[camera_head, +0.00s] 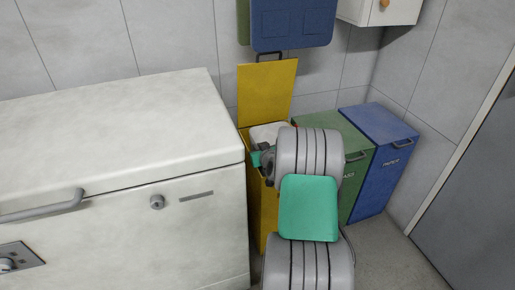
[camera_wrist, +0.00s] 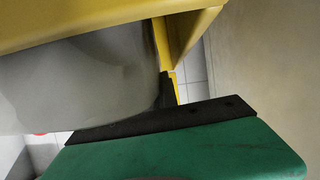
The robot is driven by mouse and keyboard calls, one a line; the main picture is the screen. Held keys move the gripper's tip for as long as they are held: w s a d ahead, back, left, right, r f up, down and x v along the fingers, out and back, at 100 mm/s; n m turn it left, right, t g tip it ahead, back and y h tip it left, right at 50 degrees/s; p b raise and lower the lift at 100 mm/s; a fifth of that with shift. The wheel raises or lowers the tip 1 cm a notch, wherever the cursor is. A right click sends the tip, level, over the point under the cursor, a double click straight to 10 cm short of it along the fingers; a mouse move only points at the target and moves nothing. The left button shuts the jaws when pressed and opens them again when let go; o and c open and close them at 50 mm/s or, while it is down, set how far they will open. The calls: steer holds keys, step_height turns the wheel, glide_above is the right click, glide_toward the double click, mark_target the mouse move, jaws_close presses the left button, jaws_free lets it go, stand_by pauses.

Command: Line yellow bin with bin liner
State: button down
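The yellow bin (camera_head: 261,215) stands between the white chest and the green bin, its lid (camera_head: 267,92) raised upright. A whitish bin liner (camera_head: 268,133) shows at the bin's opening, partly hidden behind my arm. In the wrist view, the pale grey, rounded liner (camera_wrist: 75,80) fills the left side, close against my gripper (camera_wrist: 166,92). A yellow part of the bin (camera_wrist: 110,27) crosses the top of that view. My gripper is at the bin's opening. Its fingertips are mostly hidden by the liner and my arm, so its opening and any hold on the liner cannot be told.
A large white chest (camera_head: 110,135) with a handle stands close on the left. A green bin (camera_head: 335,125) and a blue bin (camera_head: 385,130), both closed, stand right of the yellow bin. A blue panel (camera_head: 292,25) hangs above. Some floor (camera_head: 390,255) is clear at the right front.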

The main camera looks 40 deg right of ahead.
steer(key=c, duration=1.6)
jaws_free()
steer(key=shift+o, duration=0.5)
steer(key=o, duration=0.5)
steer(key=shift+p+v, duration=0.6)
steer(key=shift+v, duration=2.35)
steer(key=shift+f, duration=0.1)
